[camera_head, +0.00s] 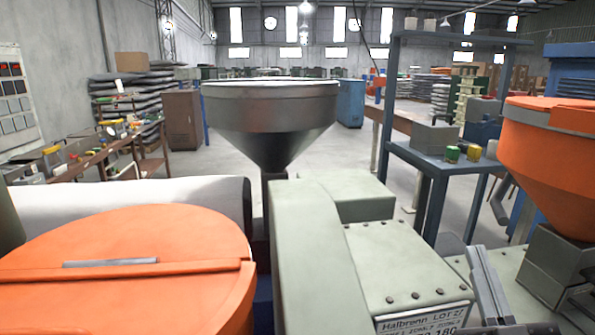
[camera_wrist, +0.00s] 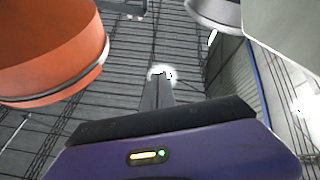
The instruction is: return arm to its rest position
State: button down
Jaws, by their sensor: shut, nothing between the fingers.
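My gripper (camera_wrist: 158,82) shows in the wrist view, its narrow grey fingers together and empty. Its purple body with a small lit indicator fills the bottom of that view. The fingers point up toward the roof, with nothing touching them. In the head view a slim grey upright piece (camera_head: 488,284) stands at the bottom right, beside the pale green machine; I cannot tell whether it is my gripper. The rest of my arm is not clearly visible.
An orange hopper (camera_head: 548,165) stands close at the right, a large orange lid (camera_head: 130,275) at the left front. A grey hopper (camera_head: 270,115) rises behind the pale green machine (camera_head: 400,260). A blue shelf (camera_head: 435,165) stands beyond. Orange (camera_wrist: 50,45) and grey (camera_wrist: 215,12) rounded shapes flank the wrist view.

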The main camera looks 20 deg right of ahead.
jog(key=s+a+f+g+y, duration=0.2)
jog(key=s+a+f, duration=0.2)
jog(key=s+f, duration=0.4)
jog(key=s+a+f+g+y, duration=0.3)
jog(key=s+a+f, duration=0.2)
jog(key=s+f, duration=0.4)
jog(key=s+a+f+g+y, duration=0.2)
jog(key=s+a+f, duration=0.3)
jog(key=s+f, duration=0.3)
jog(key=shift+s+f+g, duration=0.2)
jog(key=shift+s+g, duration=0.3)
